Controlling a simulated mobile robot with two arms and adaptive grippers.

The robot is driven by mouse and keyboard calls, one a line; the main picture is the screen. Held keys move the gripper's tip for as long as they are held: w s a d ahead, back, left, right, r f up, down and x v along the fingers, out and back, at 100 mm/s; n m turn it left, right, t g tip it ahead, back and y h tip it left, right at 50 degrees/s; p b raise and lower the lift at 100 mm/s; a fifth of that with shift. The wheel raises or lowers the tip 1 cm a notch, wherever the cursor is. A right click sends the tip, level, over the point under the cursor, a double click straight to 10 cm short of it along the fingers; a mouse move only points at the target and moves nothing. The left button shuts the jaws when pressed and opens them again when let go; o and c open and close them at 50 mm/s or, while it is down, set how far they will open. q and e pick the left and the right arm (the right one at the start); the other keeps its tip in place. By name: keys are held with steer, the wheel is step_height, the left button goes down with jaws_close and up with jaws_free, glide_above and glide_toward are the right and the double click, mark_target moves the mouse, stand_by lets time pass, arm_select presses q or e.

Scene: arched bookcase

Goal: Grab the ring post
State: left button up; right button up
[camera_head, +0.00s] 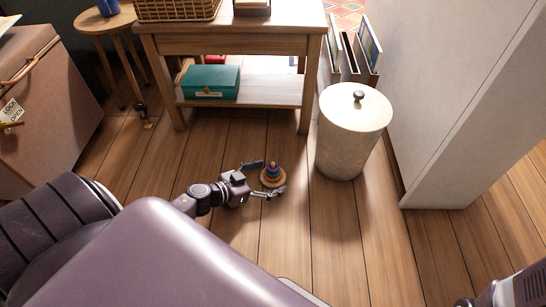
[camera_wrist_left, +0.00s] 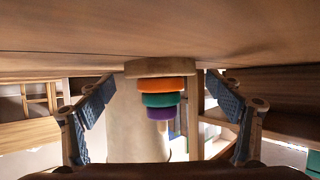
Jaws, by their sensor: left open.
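The ring post (camera_head: 273,176) stands upright on the wooden floor, with a round wooden base and a stack of coloured rings. In the left wrist view, which looks upside down, the ring post (camera_wrist_left: 162,99) shows orange, teal and purple rings under its wooden base. My left gripper (camera_head: 271,177) is low over the floor and open, with one finger on each side of the ring post. In the wrist view both fingers stand apart from the rings, with gaps on both sides. My right gripper does not show.
A lidded cream bin (camera_head: 345,145) stands close to the right of the ring post. A wooden table (camera_head: 235,45) with a lower shelf holding a teal box (camera_head: 211,82) is behind. A white wall (camera_head: 450,100) stands at right. Floor in front is clear.

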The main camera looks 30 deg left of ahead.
arm_select(q)
steer(key=shift+c, duration=0.6)
steer(key=c, duration=1.2)
steer(key=shift+c, duration=0.4)
steer(key=shift+r, duration=0.2)
